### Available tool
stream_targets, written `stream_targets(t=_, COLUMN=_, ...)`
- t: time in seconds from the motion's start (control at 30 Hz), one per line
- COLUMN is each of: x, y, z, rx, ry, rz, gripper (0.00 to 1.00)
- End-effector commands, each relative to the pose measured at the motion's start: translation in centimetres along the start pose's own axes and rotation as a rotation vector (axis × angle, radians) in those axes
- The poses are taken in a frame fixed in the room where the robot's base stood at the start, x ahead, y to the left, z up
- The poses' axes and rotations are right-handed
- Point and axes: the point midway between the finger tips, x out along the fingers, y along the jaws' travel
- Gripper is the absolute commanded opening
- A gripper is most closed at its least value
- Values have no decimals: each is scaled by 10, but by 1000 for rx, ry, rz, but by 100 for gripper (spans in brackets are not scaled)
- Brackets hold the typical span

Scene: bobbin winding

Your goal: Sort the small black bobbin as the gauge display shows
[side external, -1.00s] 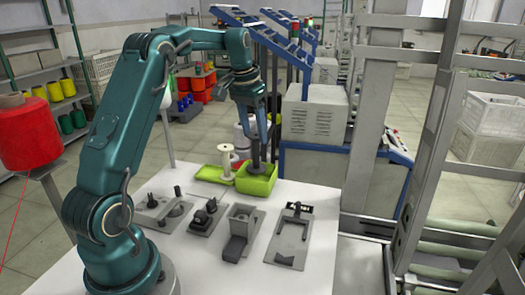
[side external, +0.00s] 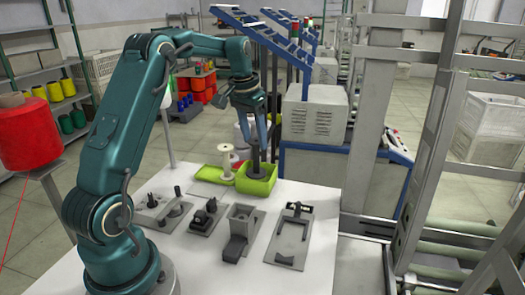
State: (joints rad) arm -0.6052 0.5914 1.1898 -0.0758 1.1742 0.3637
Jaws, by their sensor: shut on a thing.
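My gripper (side external: 256,147) is at the back of the white table, pointing down over the bright green bin (side external: 262,188). It is shut on the small black bobbin (side external: 256,164), which hangs upright with its lower end inside the bin. The bin wall hides that end, so I cannot tell whether it touches the bottom. No readable gauge display shows in this view.
Several grey fixtures, including a block fixture (side external: 240,220) and a flat plate fixture (side external: 290,240), stand nearer. The table's right front is clear.

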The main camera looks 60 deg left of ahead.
Motion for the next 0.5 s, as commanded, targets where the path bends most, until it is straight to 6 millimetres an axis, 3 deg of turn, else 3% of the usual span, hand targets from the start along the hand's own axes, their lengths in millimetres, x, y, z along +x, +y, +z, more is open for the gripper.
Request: stream_targets(t=0.5, x=15, y=0, z=3, rx=0, ry=-1, rz=0, gripper=17)
